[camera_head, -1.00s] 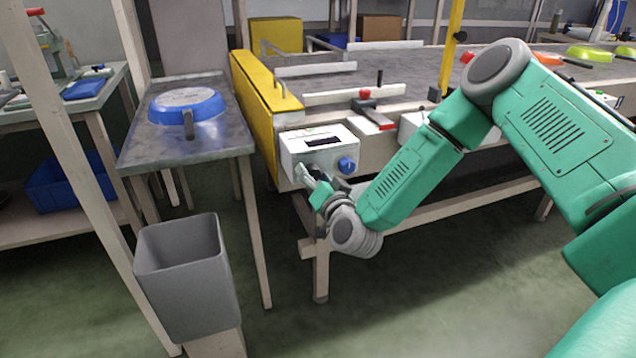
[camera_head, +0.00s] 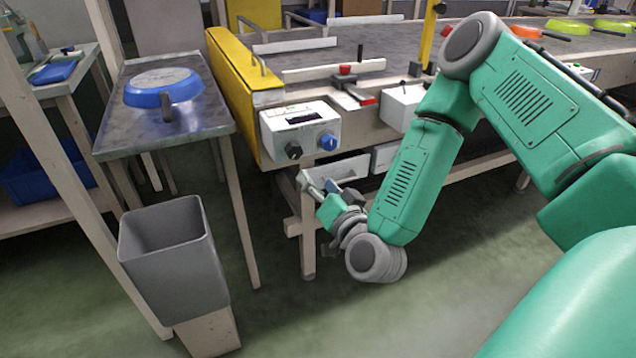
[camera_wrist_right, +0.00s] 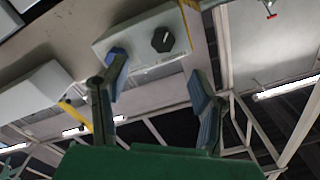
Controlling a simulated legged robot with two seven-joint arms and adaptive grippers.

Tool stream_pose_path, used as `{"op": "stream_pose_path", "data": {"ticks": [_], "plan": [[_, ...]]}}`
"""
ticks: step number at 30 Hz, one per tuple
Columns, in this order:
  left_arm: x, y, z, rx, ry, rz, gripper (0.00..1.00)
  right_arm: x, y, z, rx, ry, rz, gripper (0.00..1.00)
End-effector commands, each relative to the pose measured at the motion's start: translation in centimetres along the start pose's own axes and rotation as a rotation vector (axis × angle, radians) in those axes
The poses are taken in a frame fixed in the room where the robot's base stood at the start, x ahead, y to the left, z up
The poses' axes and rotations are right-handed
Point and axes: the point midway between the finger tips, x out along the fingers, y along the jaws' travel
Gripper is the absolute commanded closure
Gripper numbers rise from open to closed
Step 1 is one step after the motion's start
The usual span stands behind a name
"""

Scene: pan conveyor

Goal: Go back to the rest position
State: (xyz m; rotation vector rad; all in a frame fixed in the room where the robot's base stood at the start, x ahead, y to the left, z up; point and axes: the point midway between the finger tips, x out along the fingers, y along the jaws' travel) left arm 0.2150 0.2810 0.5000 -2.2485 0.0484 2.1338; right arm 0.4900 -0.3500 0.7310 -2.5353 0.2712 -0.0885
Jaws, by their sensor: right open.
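My right gripper (camera_head: 318,186) is in front of the conveyor, below the white control box (camera_head: 300,130). In the right wrist view my right gripper (camera_wrist_right: 160,85) has its two fingers spread apart with nothing between them. The control box has a black knob (camera_head: 293,150) and a blue knob (camera_head: 328,142). In the right wrist view the black knob (camera_wrist_right: 162,40) shows beyond the fingers, and the blue knob is partly covered by the left finger. My left gripper is not in view.
A blue pan (camera_head: 163,86) lies upside down on the metal side table (camera_head: 140,137). A grey bin (camera_head: 172,262) stands in front of that table. The conveyor (camera_head: 395,62) carries green and orange pans at the far right. Open floor lies below my right arm.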

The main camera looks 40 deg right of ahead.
Motion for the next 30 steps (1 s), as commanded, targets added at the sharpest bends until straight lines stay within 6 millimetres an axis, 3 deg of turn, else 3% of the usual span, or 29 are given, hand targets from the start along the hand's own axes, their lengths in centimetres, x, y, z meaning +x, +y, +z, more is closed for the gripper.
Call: {"op": "stream_pose_path", "data": {"ticks": [11,14,16,20,22,24,27,30], "plan": [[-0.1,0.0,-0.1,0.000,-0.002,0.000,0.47,-0.1,-0.2,0.3,-0.005,-0.017,-0.003,0.47],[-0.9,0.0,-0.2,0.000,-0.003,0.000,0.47,-0.9,-0.9,2.4,-0.038,-0.124,-0.015,0.47],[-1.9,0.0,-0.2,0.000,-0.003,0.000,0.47,-2.5,-1.6,5.3,-0.087,-0.276,-0.028,0.47],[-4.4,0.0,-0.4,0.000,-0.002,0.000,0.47,-8.7,-1.6,11.5,-0.237,-0.675,-0.025,0.47],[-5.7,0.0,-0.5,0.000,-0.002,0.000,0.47,-13.2,-0.3,13.7,-0.333,-0.895,0.002,0.47],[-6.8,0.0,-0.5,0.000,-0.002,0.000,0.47,-17.6,1.4,14.6,-0.427,-1.091,0.046,0.47],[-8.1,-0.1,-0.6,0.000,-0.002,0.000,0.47,-22.8,3.9,14.2,-0.544,-1.309,0.121,0.47],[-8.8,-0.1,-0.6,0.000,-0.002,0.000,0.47,-26.1,5.8,13.0,-0.626,-1.448,0.191,0.47]]}}
